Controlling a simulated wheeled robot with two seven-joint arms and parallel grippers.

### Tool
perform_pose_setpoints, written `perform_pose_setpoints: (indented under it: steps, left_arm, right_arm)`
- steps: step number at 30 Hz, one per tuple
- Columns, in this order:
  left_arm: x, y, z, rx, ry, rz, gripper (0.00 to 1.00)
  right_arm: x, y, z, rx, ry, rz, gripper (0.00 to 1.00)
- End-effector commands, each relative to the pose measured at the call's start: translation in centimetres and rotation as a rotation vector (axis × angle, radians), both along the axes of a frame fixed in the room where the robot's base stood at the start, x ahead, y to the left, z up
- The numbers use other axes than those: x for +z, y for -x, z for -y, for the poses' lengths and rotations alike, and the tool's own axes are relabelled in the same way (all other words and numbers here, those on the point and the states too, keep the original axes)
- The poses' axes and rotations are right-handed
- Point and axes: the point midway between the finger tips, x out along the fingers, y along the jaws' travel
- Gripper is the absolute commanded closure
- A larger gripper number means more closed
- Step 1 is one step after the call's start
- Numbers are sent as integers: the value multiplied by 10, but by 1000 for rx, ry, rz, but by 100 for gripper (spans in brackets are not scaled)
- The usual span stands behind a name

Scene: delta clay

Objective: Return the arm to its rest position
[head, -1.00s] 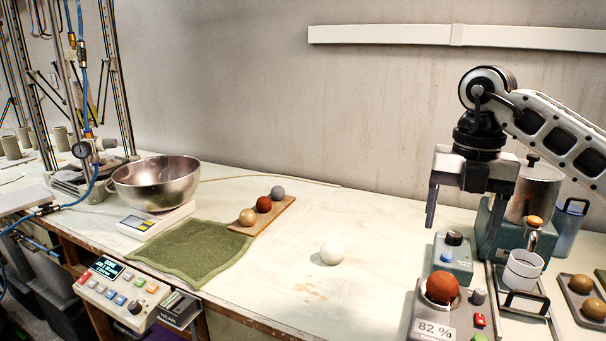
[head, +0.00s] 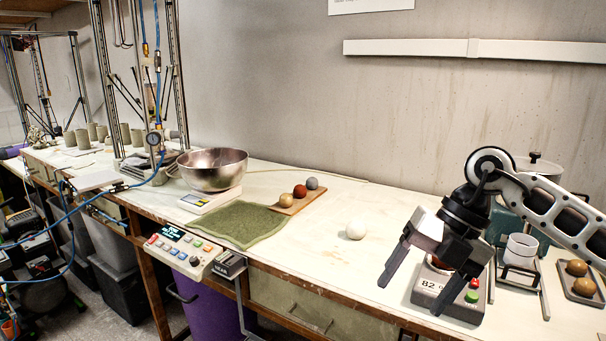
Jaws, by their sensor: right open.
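My right arm comes in from the right side of the head view. Its gripper (head: 421,277) is open and empty, tilted downward, with the two fingers spread apart. It is in front of the grey device with the 82 % label (head: 435,290) and hides much of it. Only a small part of the red ball on that device shows behind the gripper. A white ball (head: 356,230) lies on the table to the left of the gripper, apart from it. My left gripper is not in view.
A metal bowl (head: 213,168) stands on a scale at the back left, near a green mat (head: 240,222). A white cup (head: 521,250) and a tray with two brown balls (head: 583,287) stand at right.

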Motion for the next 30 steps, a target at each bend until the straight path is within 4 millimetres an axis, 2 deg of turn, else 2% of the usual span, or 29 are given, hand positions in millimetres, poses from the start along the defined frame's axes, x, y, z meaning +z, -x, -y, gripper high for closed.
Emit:
perform_pose_setpoints:
  steps: [1,4,7,9,12,14,17,20,22,25,27,30]
  left_arm:
    - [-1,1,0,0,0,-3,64]
    - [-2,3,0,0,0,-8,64]
    - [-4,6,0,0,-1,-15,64]
    - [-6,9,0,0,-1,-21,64]
    - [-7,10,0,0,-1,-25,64]
    - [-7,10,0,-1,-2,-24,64]
    - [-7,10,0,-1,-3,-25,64]
    - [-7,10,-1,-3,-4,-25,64]
    - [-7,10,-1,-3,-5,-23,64]
    - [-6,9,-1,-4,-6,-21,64]
    - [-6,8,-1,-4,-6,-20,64]
    - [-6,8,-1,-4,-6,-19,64]
  right_arm:
    - [-12,8,-22,38,-89,-20,27]
    - [-26,28,-74,99,-336,-51,27]
    - [-25,53,-129,99,-676,-92,27]
    - [-17,64,-156,32,-917,-120,27]
    - [-5,66,-174,-151,-1221,-157,27]
    - [-2,60,-173,-310,-1370,-179,27]
    - [-16,46,-156,-640,-1546,-216,27]
    - [-55,35,-126,-1030,-1612,-263,27]
    - [-95,37,-101,-1318,-1585,-302,27]
    - [-161,59,-69,-1691,-1456,-371,27]
    - [-200,83,-52,-1891,-1336,-421,27]
    - [-242,119,-37,-2092,-1170,-488,27]
